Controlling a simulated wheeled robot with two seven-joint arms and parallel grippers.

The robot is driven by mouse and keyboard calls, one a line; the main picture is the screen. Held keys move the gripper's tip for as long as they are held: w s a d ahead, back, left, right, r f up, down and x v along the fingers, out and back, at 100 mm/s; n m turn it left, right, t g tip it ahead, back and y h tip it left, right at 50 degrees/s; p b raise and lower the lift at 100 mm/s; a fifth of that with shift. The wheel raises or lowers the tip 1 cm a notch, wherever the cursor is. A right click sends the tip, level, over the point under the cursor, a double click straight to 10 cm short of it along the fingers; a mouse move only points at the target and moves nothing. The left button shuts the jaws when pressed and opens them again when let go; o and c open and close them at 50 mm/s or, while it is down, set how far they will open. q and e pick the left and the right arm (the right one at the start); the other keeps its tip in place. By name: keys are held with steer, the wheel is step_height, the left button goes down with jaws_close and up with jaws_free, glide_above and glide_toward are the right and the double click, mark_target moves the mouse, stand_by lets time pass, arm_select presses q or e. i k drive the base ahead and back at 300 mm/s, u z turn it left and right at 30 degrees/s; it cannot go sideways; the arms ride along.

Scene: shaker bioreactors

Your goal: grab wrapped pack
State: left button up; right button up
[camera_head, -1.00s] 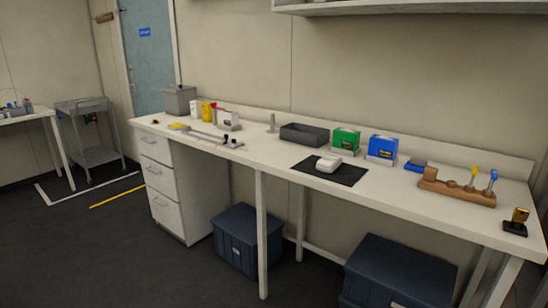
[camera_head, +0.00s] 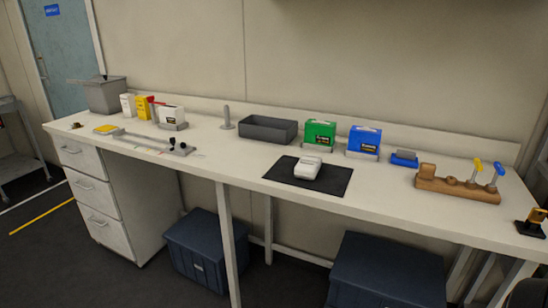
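No item on the bench is plainly a wrapped pack, and I cannot tell which one the task means. A small white object (camera_head: 308,167) lies on a black mat (camera_head: 328,182) near the middle of the bench. Behind it stand a green box (camera_head: 319,133) and a blue box (camera_head: 363,140). A white box (camera_head: 172,115), a yellow box (camera_head: 144,107) and a smaller white box (camera_head: 127,104) stand toward the left. Neither of my grippers shows clearly in the head view.
The long white bench (camera_head: 400,207) runs along the wall. A dark tray (camera_head: 268,129), a wooden holder (camera_head: 457,189) with tools and a grey bin (camera_head: 104,94) stand on it. Blue crates (camera_head: 203,248) sit beneath. Drawers (camera_head: 95,195) are at the left. A cart stands farther left.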

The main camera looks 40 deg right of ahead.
mark_target(308, 166)
steer(key=z, duration=0.55)
steer(key=i, duration=1)
steer(key=z, duration=0.9)
